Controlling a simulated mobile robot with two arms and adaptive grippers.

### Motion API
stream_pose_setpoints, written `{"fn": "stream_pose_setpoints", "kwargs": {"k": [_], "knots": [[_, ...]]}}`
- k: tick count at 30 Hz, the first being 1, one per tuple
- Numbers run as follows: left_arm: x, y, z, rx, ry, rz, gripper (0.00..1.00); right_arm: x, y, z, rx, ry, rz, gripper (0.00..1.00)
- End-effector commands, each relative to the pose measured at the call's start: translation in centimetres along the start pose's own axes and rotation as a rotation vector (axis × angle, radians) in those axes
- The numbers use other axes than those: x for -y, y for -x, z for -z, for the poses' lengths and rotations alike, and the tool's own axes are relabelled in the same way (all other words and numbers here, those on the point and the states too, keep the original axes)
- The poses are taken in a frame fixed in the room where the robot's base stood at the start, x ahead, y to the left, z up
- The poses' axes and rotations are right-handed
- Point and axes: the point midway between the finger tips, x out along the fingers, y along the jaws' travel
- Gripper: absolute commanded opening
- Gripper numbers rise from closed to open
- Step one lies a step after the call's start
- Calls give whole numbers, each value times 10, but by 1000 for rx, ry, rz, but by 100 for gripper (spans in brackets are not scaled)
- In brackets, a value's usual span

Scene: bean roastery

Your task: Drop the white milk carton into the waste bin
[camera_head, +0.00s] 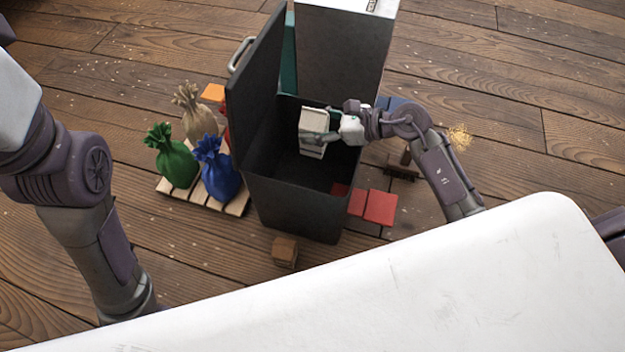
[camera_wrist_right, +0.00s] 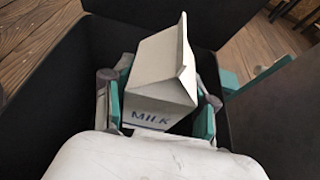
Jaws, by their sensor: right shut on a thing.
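The white milk carton (camera_head: 312,122) is held by my right gripper (camera_head: 322,138) over the open top of the dark waste bin (camera_head: 290,208). In the right wrist view the carton (camera_wrist_right: 160,75), with MILK printed on it, sits tilted between the two teal-padded fingers of the gripper (camera_wrist_right: 160,110). The fingers are shut on its sides. The dark inside of the bin (camera_wrist_right: 75,85) surrounds the carton there. The bin's lid (camera_head: 255,85) stands open on the left. My left arm is at the left of the head view; its gripper is out of view.
A pallet (camera_head: 235,207) with green (camera_head: 176,160), blue (camera_head: 218,172) and beige (camera_head: 197,115) sacks stands left of the bin. A small wooden block (camera_head: 285,251) lies in front, red pieces (camera_head: 380,207) to the right. A tall dark box (camera_head: 345,50) stands behind.

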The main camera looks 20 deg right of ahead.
Motion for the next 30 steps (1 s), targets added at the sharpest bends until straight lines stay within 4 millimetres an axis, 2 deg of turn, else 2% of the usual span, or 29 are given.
{"fn": "stream_pose_setpoints", "kwargs": {"k": [2,3,8,20,23,30], "knots": [[0,0,0,0,0,0,0,0,0,0,0,0,0,31],[0,0,0,0,0,0,0,0,0,0,0,0,0,59],[0,0,0,0,0,0,0,0,0,0,0,0,0,86],[0,0,0,0,0,1,0,0,4,0,-1,0,1,86],[0,0,0,0,0,1,0,0,17,1,-3,1,1,86],[0,0,0,0,0,1,0,0,67,1,-6,1,0,86]]}}
